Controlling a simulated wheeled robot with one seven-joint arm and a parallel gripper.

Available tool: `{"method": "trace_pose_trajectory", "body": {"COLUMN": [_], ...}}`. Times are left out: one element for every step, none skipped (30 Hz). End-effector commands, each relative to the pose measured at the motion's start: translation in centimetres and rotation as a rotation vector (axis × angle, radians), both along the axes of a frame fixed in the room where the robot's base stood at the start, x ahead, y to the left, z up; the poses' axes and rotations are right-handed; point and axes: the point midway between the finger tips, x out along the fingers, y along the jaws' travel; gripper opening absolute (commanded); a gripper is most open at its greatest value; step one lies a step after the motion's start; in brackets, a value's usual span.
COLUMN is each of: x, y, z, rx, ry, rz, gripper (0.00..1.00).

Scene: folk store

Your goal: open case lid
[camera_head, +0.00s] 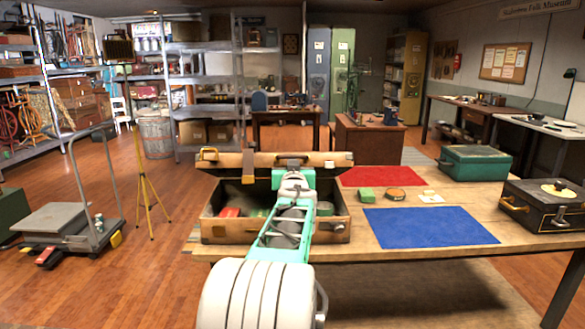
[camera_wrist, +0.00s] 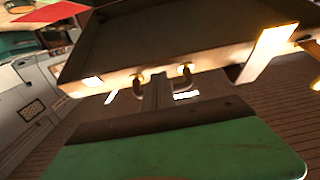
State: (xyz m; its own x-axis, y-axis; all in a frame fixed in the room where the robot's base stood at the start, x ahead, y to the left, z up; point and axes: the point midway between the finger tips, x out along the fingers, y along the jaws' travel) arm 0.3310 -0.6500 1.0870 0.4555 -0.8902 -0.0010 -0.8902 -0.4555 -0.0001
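A tan, worn case (camera_head: 221,233) stands on the near left of the wooden table in the head view. Its lid (camera_head: 240,160) is raised, and the dark inside shows beneath it with a red item (camera_head: 229,212) and green items. My gripper (camera_head: 292,166) is at the middle of the lid's edge, largely hidden by my own wrist. In the wrist view, the lid's pale edge (camera_wrist: 112,83) has two metal fittings (camera_wrist: 185,72). The grey fingers of my gripper (camera_wrist: 158,90) reach up between them. Their gap and any grip on the handle cannot be made out.
A green case (camera_head: 475,162) and a black case (camera_head: 540,212) stand farther right. A flatbed trolley (camera_head: 60,222) and tripod are on the floor at left.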

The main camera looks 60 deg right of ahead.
Motion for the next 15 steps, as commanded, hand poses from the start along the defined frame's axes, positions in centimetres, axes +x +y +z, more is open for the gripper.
{"method": "trace_pose_trajectory", "body": {"x": [0.08, 0.11, 0.17, 0.21, 0.26, 0.30, 0.32, 0.33, 0.33, 0.32, 0.33, 0.33, 0.33, 0.33, 0.33], "y": [-0.14, -0.22, -0.34, -0.42, -0.50, -0.59, -0.62, -0.65, -0.66, -0.66, -0.65, -0.65, -0.64, -0.64, -0.64], "z": [0.79, 1.01, 1.26, 1.42, 1.55, 1.68, 1.73, 1.75, 1.74, 1.71, 1.70, 1.69, 1.69, 1.68, 1.68], "rx": [-0.004, -0.005, -0.004, -0.004, -0.004, -0.004, -0.003, -0.003, -0.004, -0.004, -0.004, -0.004, -0.004, -0.003, -0.003], "ry": [-0.002, -0.001, -0.002, -0.002, -0.002, -0.002, -0.001, -0.001, -0.002, -0.002, -0.002, -0.002, -0.002, -0.001, -0.001], "rz": [0.000, 0.000, 0.000, 0.000, 0.000, 0.000, 0.000, 0.000, 0.000, 0.000, 0.000, 0.000, 0.000, 0.000, 0.000], "gripper": [0.00, 0.00, 0.00, 0.00, 0.00, 0.00, 0.00, 0.00, 0.00, 0.00, 0.00, 0.00, 0.00, 0.00, 0.00]}}
